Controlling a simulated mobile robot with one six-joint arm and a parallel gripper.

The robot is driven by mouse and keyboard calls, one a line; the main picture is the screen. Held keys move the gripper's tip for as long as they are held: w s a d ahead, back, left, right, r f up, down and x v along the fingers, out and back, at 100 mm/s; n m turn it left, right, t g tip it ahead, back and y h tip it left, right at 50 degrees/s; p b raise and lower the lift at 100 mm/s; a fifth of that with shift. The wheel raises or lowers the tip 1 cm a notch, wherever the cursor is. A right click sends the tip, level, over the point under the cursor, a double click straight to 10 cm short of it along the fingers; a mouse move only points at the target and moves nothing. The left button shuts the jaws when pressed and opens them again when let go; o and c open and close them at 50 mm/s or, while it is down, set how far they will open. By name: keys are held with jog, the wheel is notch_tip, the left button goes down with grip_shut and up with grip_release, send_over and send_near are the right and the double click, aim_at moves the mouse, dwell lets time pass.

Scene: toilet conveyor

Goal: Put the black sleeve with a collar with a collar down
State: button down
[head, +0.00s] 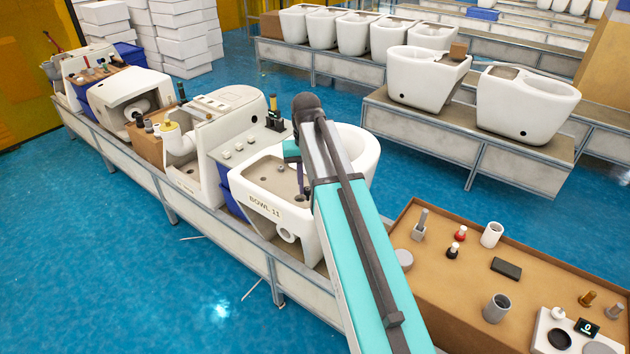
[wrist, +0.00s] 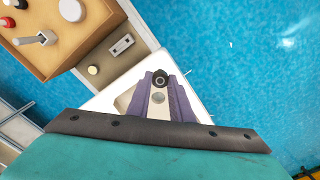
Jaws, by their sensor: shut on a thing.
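The black sleeve with a collar (wrist: 160,79) shows end-on in the wrist view as a small dark ring. My gripper (wrist: 160,92) is shut on it, with a purple finger on each side. In the head view my gripper (head: 300,178) points down over the rear deck of the white toilet bowl marked BOWL 11 (head: 262,201). The bowl (wrist: 118,86) also shows below the gripper in the wrist view. The sleeve is too small in the head view to tell whether it touches the deck. My gripper hides part of the deck.
A brown tray (head: 440,302) with several small parts stands at the right. More toilets and a white cistern (head: 232,112) stand along the line to the left. White bowls (head: 525,105) stand on benches behind.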

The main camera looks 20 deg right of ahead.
jog(key=s+a+f+n+b, duration=0.2)
jog(key=a+f+n+b, duration=0.2)
jog(key=a+n, duration=0.3)
jog(key=shift+s+f+n, duration=0.25)
jog(key=shift+f+n, duration=0.15)
jog(key=shift+f, duration=0.25)
jog(key=shift+a, duration=0.1)
